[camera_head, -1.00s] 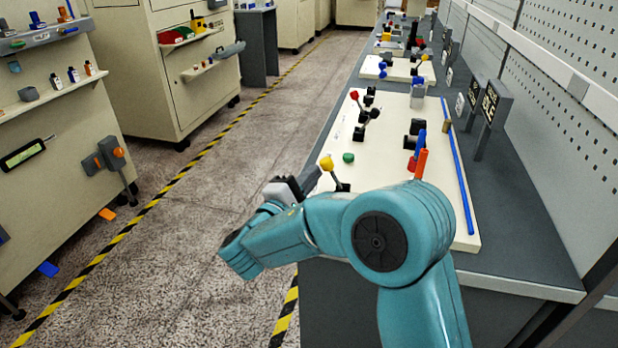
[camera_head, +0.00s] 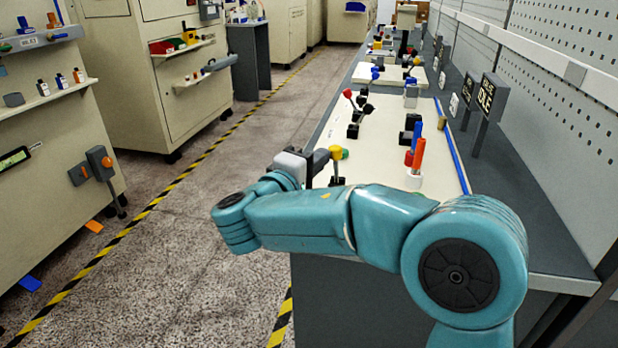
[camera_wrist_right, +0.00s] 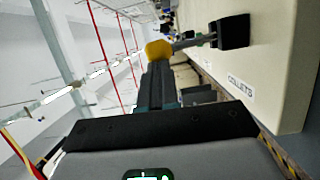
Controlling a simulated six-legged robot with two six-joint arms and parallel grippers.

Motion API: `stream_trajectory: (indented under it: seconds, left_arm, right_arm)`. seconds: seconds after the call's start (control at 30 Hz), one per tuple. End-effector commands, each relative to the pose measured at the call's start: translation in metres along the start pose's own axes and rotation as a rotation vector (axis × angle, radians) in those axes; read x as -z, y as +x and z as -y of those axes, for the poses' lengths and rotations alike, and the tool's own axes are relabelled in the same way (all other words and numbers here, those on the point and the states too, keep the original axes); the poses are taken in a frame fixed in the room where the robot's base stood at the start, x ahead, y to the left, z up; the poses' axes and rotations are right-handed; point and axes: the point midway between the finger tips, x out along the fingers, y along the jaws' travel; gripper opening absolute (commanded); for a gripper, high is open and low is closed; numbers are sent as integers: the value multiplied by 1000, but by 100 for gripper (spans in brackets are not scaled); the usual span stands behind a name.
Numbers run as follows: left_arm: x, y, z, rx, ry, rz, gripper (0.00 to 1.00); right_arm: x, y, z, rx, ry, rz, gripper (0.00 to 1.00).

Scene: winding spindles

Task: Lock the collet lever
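The lever with a yellow knob (camera_head: 335,152) stands on a black base (camera_head: 336,182) at the near left of the cream board. It looks nearly upright in the head view. In the wrist view the yellow knob (camera_wrist_right: 158,50), its rod and black base (camera_wrist_right: 231,32) show beside a "COLLETS" label (camera_wrist_right: 228,84) on the board edge. My right gripper (camera_head: 318,161) is just left of the knob. In the wrist view its dark fingers (camera_wrist_right: 175,88) reach toward the knob, one tip at or very near it. Whether they grip it is unclear. My left gripper is out of view.
On the cream board (camera_head: 385,155), a red-knobbed lever (camera_head: 348,94) stands farther back. Red and blue upright pegs (camera_head: 418,155) stand at the right. A blue rod (camera_head: 452,145) lies along the right edge.

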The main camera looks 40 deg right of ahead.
Motion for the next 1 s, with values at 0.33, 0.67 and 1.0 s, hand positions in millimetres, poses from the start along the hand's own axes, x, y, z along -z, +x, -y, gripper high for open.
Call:
stream_trajectory:
  seconds: [0.33,0.67,1.0]
  left_arm:
    - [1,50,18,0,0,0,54]
    - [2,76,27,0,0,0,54]
    - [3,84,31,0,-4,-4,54]
  right_arm:
    - [-24,8,-2,97,305,0,0]
    - [-39,13,-5,163,502,-1,0]
    - [-45,15,-7,190,581,-1,0]
